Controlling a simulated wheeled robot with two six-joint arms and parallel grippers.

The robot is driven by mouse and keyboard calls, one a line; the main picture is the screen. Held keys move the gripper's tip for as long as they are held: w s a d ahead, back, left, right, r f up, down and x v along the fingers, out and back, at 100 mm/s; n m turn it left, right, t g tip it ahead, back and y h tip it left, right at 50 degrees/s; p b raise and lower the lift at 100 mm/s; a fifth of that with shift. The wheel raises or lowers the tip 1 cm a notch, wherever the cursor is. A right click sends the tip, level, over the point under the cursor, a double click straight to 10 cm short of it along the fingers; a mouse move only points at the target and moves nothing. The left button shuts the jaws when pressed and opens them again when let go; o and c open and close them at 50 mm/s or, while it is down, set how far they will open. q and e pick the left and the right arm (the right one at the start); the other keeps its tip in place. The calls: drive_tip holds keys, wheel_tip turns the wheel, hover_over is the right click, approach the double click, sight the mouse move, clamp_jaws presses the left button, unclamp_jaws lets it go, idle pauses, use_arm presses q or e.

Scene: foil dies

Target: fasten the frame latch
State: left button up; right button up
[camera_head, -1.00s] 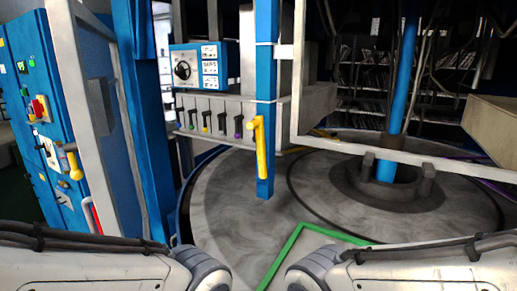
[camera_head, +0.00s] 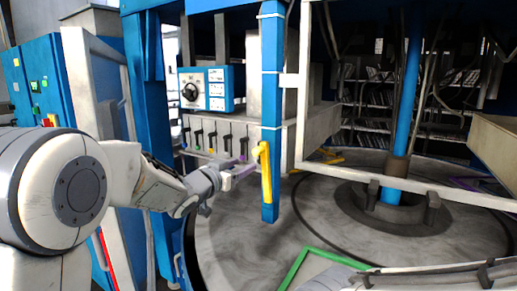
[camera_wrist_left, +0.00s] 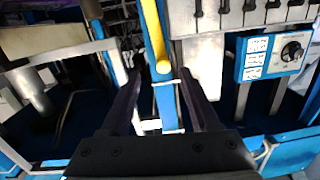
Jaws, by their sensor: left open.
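The yellow latch handle (camera_head: 266,182) hangs nearly upright on the blue post (camera_head: 270,110), beside the pale grey frame (camera_head: 302,90). My left gripper (camera_head: 246,169) is open and points at the handle's upper part from the left. In the left wrist view, which is turned over, the yellow handle (camera_wrist_left: 153,32) comes down between the two dark fingers of the left gripper (camera_wrist_left: 160,75). I cannot tell whether the fingers touch it. My right gripper is out of view.
A blue control box (camera_head: 207,89) with a black dial and a row of small levers (camera_head: 213,138) sit left of the post. A blue cabinet (camera_head: 35,80) stands at the far left. The round grey floor plate (camera_head: 240,245) is clear below the handle.

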sight(255, 152)
use_arm(q)
drive_tip(key=shift+m+h, duration=0.3)
drive_tip(key=shift+h, duration=0.3)
drive_tip(key=p+x, duration=0.1)
drive_tip(key=x, duration=0.2)
drive_tip(key=r+p+x, duration=0.1)
drive_tip(key=p+x, duration=0.1)
drive_tip(key=x, duration=0.1)
drive_tip(key=p+x, duration=0.2)
drive_tip(key=x, duration=0.1)
drive_tip(key=shift+w+a+r, duration=0.2)
drive_tip(key=shift+w+r, duration=0.1)
drive_tip(key=shift+w, duration=0.2)
drive_tip(key=shift+w+d+f, duration=0.1)
drive_tip(key=shift+w+d, duration=0.15)
drive_tip(key=shift+w, duration=0.25)
clamp_jaws()
